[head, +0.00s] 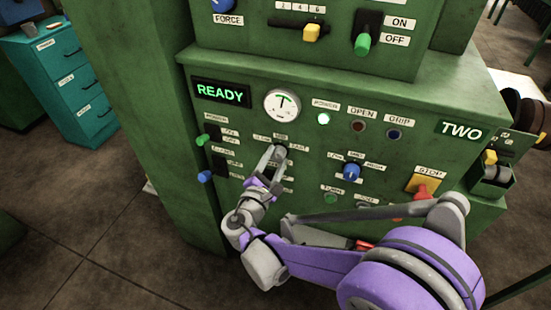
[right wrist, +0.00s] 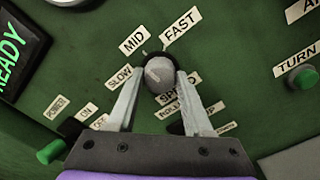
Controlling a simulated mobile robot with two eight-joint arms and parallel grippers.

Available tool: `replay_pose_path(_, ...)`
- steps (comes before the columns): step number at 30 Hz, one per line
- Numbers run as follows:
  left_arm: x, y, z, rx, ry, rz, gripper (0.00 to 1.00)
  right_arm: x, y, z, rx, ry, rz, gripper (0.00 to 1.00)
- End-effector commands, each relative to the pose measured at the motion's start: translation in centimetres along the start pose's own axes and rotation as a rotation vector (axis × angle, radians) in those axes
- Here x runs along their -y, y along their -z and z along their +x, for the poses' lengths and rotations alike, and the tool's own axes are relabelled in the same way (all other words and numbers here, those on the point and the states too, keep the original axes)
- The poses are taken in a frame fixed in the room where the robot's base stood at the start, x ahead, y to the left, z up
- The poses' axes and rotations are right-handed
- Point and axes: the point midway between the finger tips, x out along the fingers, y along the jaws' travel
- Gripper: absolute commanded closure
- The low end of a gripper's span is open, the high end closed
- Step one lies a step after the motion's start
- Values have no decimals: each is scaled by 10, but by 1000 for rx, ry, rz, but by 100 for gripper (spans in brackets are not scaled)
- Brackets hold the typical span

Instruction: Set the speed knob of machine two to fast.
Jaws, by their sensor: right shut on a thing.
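The speed knob (right wrist: 160,73) is a round grey knob on the green front of machine two, with SLOW (right wrist: 119,78), MID (right wrist: 134,40) and FAST (right wrist: 181,25) labels around its upper side. The SPEED label below it is partly covered by my finger. My right gripper (right wrist: 160,82) is shut on the knob, one finger on each side. In the head view my right gripper (head: 274,155) reaches the panel and mostly hides the knob. I cannot tell for sure which label the knob's pointer faces. My left gripper is in neither view.
The READY display (head: 221,93), a round gauge (head: 282,104) and a lit POWER lamp (head: 323,118) sit above. A blue knob (head: 351,172) and a red stop button (head: 422,191) are to the right. Switches with green and blue tips (head: 204,177) are to the left.

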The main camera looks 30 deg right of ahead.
Motion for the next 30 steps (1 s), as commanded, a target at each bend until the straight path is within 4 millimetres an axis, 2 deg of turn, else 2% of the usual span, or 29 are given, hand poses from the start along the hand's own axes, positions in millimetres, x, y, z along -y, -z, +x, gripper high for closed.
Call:
replay_pose_path(18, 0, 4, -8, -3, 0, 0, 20, 0, 0, 0, -1, 1, 582, 100)
replay_pose_path(30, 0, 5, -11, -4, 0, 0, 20, 0, 0, 0, -1, 1, 871, 100)
